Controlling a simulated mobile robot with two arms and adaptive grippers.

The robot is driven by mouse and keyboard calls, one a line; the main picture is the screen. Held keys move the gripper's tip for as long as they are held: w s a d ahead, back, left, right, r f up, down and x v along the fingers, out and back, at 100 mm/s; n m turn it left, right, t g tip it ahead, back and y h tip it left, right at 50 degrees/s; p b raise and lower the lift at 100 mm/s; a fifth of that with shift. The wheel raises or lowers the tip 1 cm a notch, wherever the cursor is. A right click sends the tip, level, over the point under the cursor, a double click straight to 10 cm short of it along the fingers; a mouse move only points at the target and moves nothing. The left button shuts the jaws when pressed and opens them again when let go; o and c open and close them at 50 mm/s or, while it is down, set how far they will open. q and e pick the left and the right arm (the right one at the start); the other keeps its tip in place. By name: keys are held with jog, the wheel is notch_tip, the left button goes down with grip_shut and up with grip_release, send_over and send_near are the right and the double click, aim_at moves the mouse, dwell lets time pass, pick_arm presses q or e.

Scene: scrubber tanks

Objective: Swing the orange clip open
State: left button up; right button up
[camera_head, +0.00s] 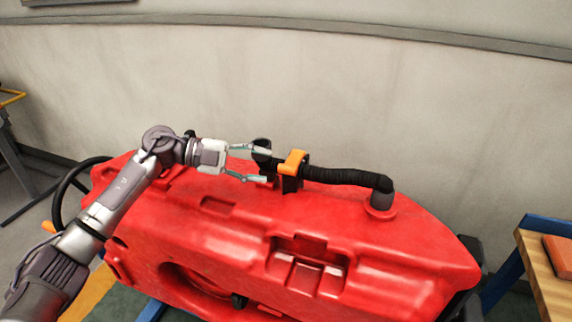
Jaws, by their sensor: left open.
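The orange clip (292,162) sits on a black fitting at the left end of a black ribbed hose (345,176), on top of the red tank (400,245). My left gripper (266,165) reaches in from the left, just left of the clip. Its two fingers are spread apart, one toward the back and one toward the front. A black round piece (262,145) stands by the far fingertip. I see a gap between the fingers and the clip, but cannot tell whether anything touches. My right gripper is not in view.
A wooden bench top (548,276) with an orange block (559,249) stands at the right. A pale wall (400,90) rises behind the tank. The space above the tank is clear.

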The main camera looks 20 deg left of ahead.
aim_at(286, 170)
pick_arm(q)
jog(key=x, duration=0.5)
jog(key=shift+w+d+p, duration=0.1)
jog(key=shift+d+p, duration=0.1)
jog(key=shift+p, duration=0.2)
jog(key=shift+w+d+f, duration=0.15)
jog(key=shift+d, duration=0.15)
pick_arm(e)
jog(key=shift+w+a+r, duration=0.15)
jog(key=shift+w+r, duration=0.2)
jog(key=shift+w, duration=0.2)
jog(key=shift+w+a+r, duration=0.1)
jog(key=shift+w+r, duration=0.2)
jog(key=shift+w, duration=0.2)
pick_arm(q)
jog(key=shift+c, duration=0.3)
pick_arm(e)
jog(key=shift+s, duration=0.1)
pick_arm(q)
jog(key=shift+f, duration=0.1)
grip_shut()
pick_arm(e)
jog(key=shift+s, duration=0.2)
